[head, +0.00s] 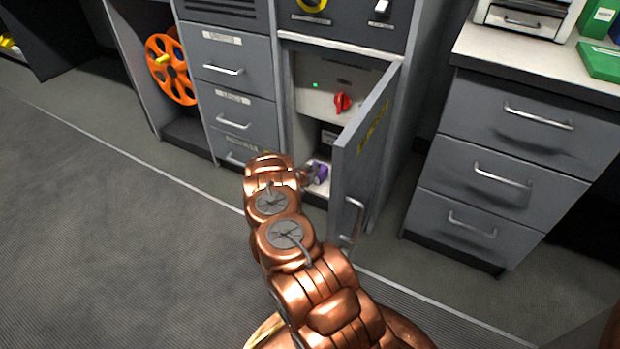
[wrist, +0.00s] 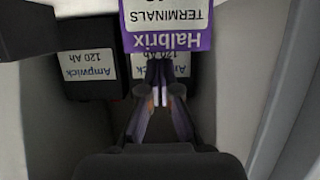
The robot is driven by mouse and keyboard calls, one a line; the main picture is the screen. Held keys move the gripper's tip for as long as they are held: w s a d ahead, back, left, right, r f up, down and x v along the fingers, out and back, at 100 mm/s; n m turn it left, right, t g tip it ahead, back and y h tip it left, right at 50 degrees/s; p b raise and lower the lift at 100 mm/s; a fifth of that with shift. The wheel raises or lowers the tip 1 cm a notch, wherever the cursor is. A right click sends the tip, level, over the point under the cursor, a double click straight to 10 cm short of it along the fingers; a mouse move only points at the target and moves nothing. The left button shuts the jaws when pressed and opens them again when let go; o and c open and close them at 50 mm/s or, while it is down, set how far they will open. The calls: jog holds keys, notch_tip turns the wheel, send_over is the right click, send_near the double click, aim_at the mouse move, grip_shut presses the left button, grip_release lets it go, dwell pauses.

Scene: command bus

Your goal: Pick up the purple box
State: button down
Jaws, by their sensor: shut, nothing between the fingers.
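The purple box (wrist: 195,41), with a white label reading Halbrix Terminals, is upside down at the top of the wrist view and runs out of frame. In the head view the purple box (head: 322,173) is a small patch low inside the open cabinet, partly hidden by my gripper. My gripper (wrist: 159,88) is shut and empty, with its fingertips close to the box's lower edge in the wrist view. I cannot tell whether they touch it. In the head view my gripper (head: 310,177) reaches into the cabinet opening.
The open grey cabinet door (head: 362,155) stands just right of my gripper. Black Ampwick batteries (wrist: 90,76) sit beside and behind the box. A red switch (head: 342,102) is above inside the cabinet. Drawers (head: 232,85) stand left, and a drawer unit (head: 510,150) right.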

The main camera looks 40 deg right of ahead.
jog(key=shift+w+d+f, duration=0.1)
jog(key=shift+w+d, duration=0.05)
jog(key=shift+d, duration=0.45)
jog(key=shift+a+f+b, duration=0.15)
jog(key=shift+f+b, duration=0.5)
